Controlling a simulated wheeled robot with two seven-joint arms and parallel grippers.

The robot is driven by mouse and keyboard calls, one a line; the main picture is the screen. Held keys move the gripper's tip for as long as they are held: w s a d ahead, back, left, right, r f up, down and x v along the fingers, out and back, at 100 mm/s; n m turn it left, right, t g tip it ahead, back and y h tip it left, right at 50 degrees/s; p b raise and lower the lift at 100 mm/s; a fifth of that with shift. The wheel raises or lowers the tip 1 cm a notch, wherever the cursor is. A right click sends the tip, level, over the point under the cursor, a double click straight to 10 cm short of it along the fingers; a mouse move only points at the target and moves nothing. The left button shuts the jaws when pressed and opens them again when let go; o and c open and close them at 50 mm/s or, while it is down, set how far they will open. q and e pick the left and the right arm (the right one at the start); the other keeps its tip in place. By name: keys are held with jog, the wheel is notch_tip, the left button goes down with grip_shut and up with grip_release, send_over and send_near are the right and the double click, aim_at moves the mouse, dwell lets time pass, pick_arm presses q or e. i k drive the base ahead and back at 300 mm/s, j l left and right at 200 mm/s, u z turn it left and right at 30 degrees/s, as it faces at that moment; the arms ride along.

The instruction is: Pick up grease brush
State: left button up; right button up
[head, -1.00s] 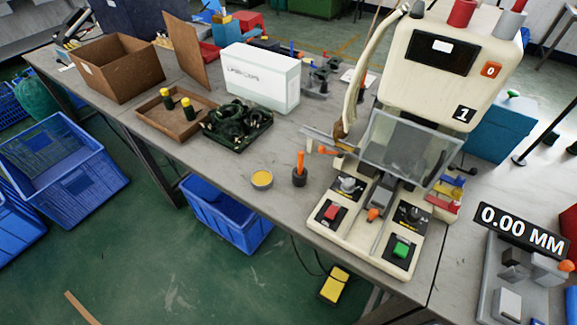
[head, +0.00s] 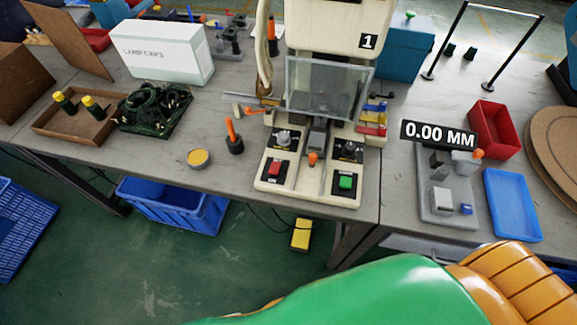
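The grease brush (head: 231,130) shows in the head view as an orange handle standing upright and slightly tilted in a small black holder (head: 235,146). Its bristle end is hidden inside the holder. A small round tin of yellow grease (head: 198,156) sits on the table just left of and in front of it. Neither of my grippers is in view.
The moulding machine (head: 323,160) stands right of the brush. A black tray of cables (head: 152,112), a brown tray (head: 75,130) and a white box (head: 160,54) are to the left. A measuring gauge (head: 437,200) and a blue tray (head: 512,206) are to the right.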

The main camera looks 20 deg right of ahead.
aim_at(228, 121)
jog(key=i+j+z, duration=0.2)
jog(key=j, duration=0.25)
jog(key=i+j+z, duration=0.25)
jog(key=j, duration=0.2)
jog(key=j+z, duration=0.2)
jog(key=j, duration=0.3)
jog(key=i+j+z, duration=0.2)
jog(key=j, duration=0.3)
jog(key=j+z, duration=0.2)
jog(key=j, duration=0.3)
